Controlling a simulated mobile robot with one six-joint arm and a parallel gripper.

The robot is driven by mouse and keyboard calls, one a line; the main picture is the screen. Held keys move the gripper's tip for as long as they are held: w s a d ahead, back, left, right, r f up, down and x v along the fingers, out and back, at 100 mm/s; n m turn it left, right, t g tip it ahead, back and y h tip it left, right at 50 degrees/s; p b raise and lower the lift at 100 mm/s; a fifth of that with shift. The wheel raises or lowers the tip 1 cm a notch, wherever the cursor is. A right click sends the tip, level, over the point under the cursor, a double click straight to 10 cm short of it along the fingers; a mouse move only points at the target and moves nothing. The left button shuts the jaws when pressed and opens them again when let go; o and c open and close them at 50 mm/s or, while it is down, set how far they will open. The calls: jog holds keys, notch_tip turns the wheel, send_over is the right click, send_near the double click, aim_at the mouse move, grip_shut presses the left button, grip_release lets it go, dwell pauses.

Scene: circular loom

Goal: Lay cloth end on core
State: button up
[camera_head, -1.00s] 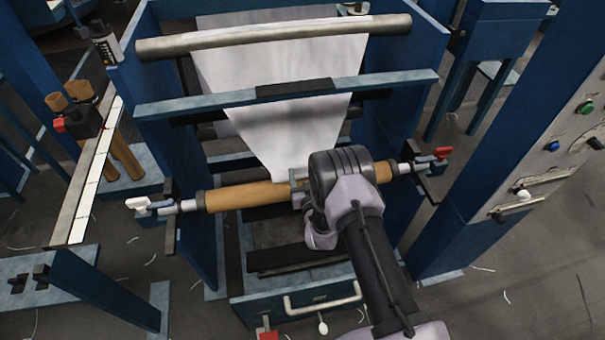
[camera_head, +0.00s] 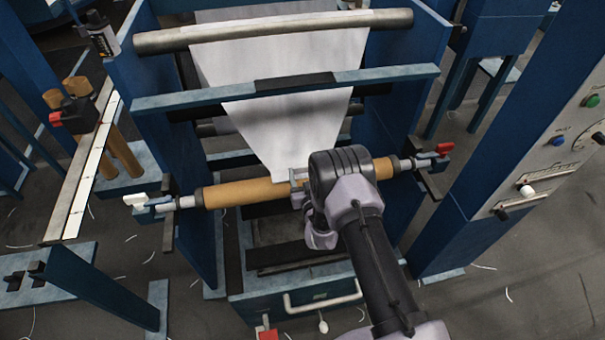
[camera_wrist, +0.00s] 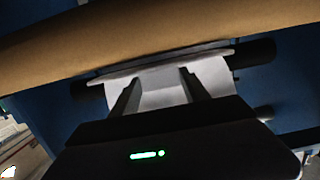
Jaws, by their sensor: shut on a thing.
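The white cloth (camera_head: 283,120) hangs from the upper roller and narrows to its lower end at the brown core (camera_head: 240,192). The core lies across the frame between two end holders. My gripper (camera_head: 298,180) is at the cloth's lower end, close against the core; my wrist hides part of the core and the right side of that end. In the wrist view, my gripper's two fingers (camera_wrist: 158,88) are shut on the cloth end (camera_wrist: 165,95), just below the core (camera_wrist: 150,40). I cannot tell whether the cloth touches the core.
A metal roller (camera_head: 275,31) and a blue crossbar (camera_head: 285,91) span the frame above the core. A white-handled holder (camera_head: 148,204) and a red-handled holder (camera_head: 432,157) stand at its ends. A control panel post (camera_head: 520,160) rises at right.

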jog(key=shift+f, duration=0.2)
jog(key=o, duration=1.6)
jog(key=p+v, duration=0.6)
jog(key=v, duration=1.1)
jog(key=shift+s, duration=0.2)
